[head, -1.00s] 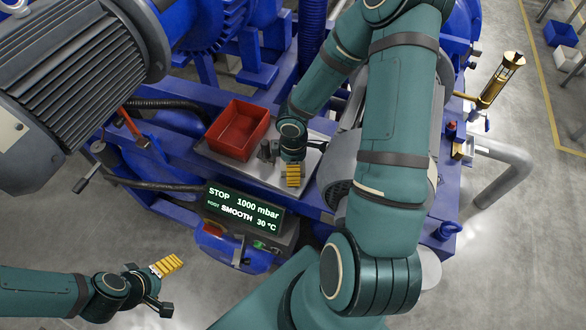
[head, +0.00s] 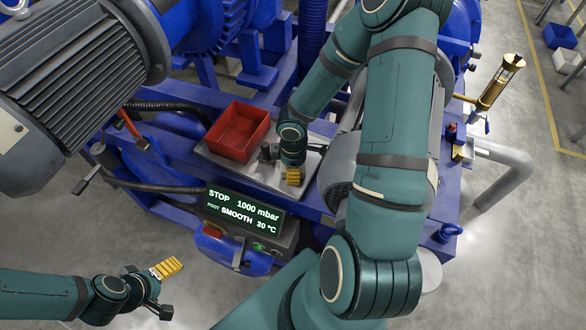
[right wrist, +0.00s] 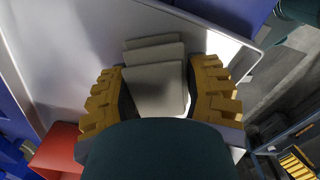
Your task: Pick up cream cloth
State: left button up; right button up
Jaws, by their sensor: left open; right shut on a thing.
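The cream cloth (right wrist: 155,82) shows in the right wrist view as a folded, layered, pale grey-cream stack. It sits between the two yellow ridged fingers of my right gripper (right wrist: 160,68), which is shut on it. In the head view the right gripper (head: 293,177) is over the pale metal tray (head: 222,165), and I cannot make out the cloth there. Whether the cloth is clear of the tray I cannot tell. My left gripper (head: 172,289) is open and empty at lower left, over the floor, far from the cloth.
A red bin (head: 238,131) stands on the tray, left of the right gripper; its edge also shows in the right wrist view (right wrist: 58,150). A small dark fitting (head: 266,152) stands between them. A display box (head: 243,210) is in front. Blue machinery surrounds the tray.

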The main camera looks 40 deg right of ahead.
notch_tip(320, 180, up, 10)
jog(key=p, duration=0.3)
jog(key=shift+f, duration=0.1)
notch_tip(320, 180, up, 8)
jog(key=shift+f, duration=0.1)
